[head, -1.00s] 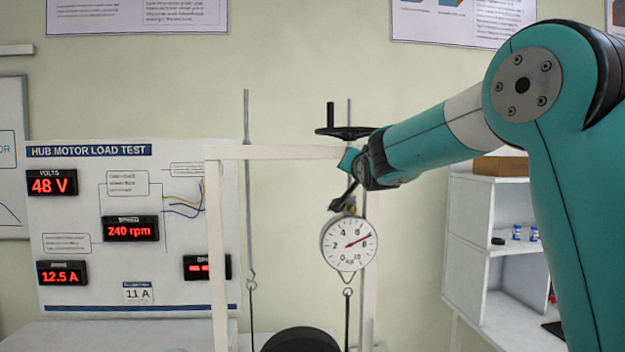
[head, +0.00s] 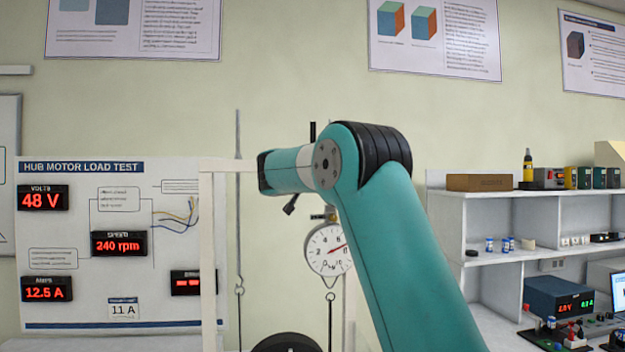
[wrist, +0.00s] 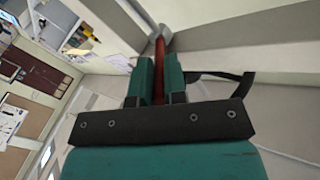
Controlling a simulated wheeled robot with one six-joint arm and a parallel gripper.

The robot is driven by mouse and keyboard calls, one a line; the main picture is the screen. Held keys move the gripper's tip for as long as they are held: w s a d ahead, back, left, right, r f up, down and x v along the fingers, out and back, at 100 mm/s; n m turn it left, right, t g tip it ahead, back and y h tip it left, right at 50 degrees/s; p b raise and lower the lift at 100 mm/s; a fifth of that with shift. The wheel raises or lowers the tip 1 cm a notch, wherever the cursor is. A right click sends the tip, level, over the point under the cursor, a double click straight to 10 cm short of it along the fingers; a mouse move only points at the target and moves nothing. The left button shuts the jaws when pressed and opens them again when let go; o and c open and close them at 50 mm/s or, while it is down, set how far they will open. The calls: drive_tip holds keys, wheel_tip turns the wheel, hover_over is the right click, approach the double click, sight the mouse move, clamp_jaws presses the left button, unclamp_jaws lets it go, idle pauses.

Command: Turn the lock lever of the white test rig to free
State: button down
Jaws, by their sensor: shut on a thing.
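The white test rig (head: 208,270) is an upright frame in the head view, with its right upper part behind my arm. In the wrist view, a red lever (wrist: 160,48) runs from a pale round knob or pivot (wrist: 162,31) down between my two teal fingers. My gripper (wrist: 158,70) is shut on this lever, beside a pale beam of the rig. My fingers cannot be made out in the head view, where my forearm reaches left across the top of the frame. The lever is hidden there too.
A round dial scale (head: 326,249) hangs in the frame, partly behind my arm, with a dark wheel (head: 288,343) below. A display panel (head: 75,240) stands left. Shelves (head: 480,215) and a bench with instruments (head: 558,297) are right. A black curved part (wrist: 240,76) lies beside my fingers.

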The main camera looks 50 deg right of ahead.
drive_tip(key=c, duration=1.2)
unclamp_jaws()
drive_tip(key=shift+o, duration=0.2)
drive_tip(key=shift+s+a+b, duration=0.1)
drive_tip(key=shift+a+b, duration=0.2)
drive_tip(key=shift+a, duration=0.05)
drive_tip(key=b+v, duration=0.6)
drive_tip(key=v, duration=1)
drive_tip(key=shift+s+a, duration=0.2)
drive_tip(key=shift+s, duration=0.05)
